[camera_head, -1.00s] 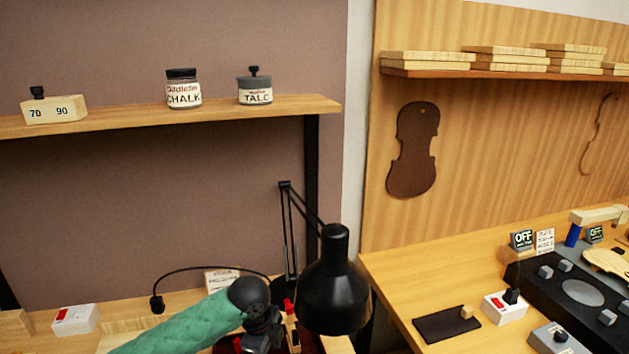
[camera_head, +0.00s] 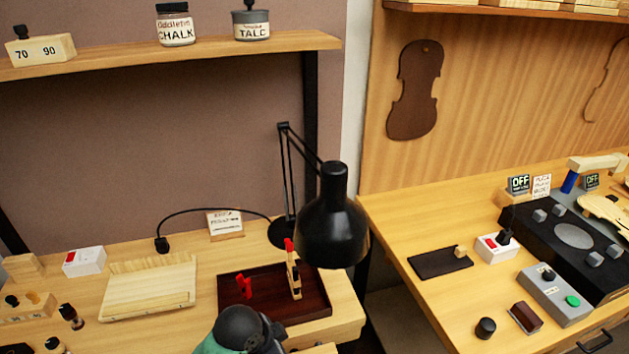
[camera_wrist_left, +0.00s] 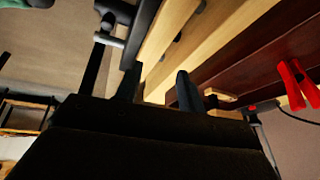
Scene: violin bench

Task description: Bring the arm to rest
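My left arm's green sleeve and black wrist joint (camera_head: 243,328) show at the bottom middle of the head view, in front of the dark red tray. The fingers of that arm are out of the head view. In the left wrist view my left gripper (camera_wrist_left: 158,88) shows two dark fingers standing apart with nothing between them. Light wooden boards (camera_wrist_left: 205,45) and a dark red-brown surface with red clamps (camera_wrist_left: 300,85) lie beyond them. My right gripper is in neither view.
A black desk lamp (camera_head: 333,225) stands right of the wrist joint, beside the dark red tray (camera_head: 312,305). The right bench (camera_head: 400,215) holds a black unit and a switch box. A shelf (camera_head: 200,50) hangs above.

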